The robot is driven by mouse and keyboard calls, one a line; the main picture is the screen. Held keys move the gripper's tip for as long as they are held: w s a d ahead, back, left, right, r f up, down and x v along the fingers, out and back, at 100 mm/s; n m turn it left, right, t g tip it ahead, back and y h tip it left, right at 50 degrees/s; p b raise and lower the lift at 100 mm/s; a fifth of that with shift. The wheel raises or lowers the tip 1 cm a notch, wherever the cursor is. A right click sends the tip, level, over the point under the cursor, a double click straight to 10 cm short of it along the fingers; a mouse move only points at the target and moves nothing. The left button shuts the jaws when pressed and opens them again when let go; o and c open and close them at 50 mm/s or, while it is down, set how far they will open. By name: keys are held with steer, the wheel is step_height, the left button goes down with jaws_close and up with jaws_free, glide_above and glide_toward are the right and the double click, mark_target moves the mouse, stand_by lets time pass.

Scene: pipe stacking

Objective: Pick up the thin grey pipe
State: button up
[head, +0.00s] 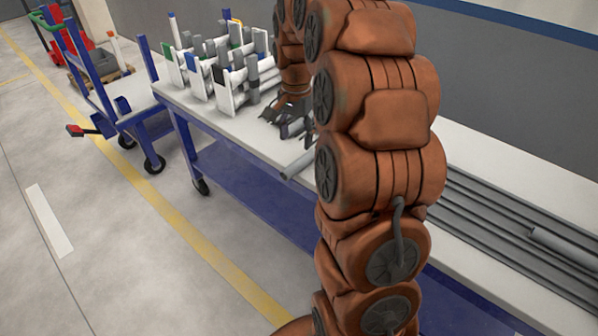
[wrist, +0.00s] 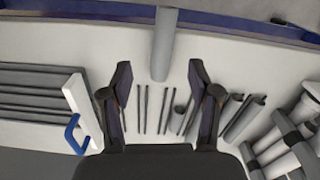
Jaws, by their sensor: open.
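My gripper (wrist: 160,82) is open and empty above the white table, pointing down; it also shows in the head view (head: 288,122), partly behind my arm. Several thin dark grey bars (wrist: 165,110) lie between and beyond the fingers in the wrist view. I cannot tell whether they are thin pipes or parts of a holder. A thicker light grey pipe (wrist: 163,45) lies just beyond the fingertips, reaching the table's blue edge; it also shows in the head view (head: 298,165). More grey pipes (wrist: 243,120) lie right of the fingers.
White racks (head: 225,75) holding pipes stand on the table's far end. Long grey pipes (head: 500,235) lie in a tray at the right, also at left in the wrist view (wrist: 35,95). A blue cart (head: 95,85) stands beyond.

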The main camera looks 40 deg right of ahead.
mark_target(305, 156)
steer(key=shift+m, duration=0.8)
steer(key=d, duration=0.1)
steer(key=w+d+f, duration=0.1)
steer(key=d+f, duration=0.1)
steer(key=d, duration=0.1)
steer(key=shift+w+f+b, duration=0.15)
steer(key=shift+w+b, duration=0.2)
steer(key=shift+w, duration=0.05)
steer(key=shift+f, duration=0.25)
steer(key=shift+s+f, duration=0.2)
steer(key=shift+f, duration=3.45)
steer(key=shift+c, duration=0.3)
steer(key=c, duration=1)
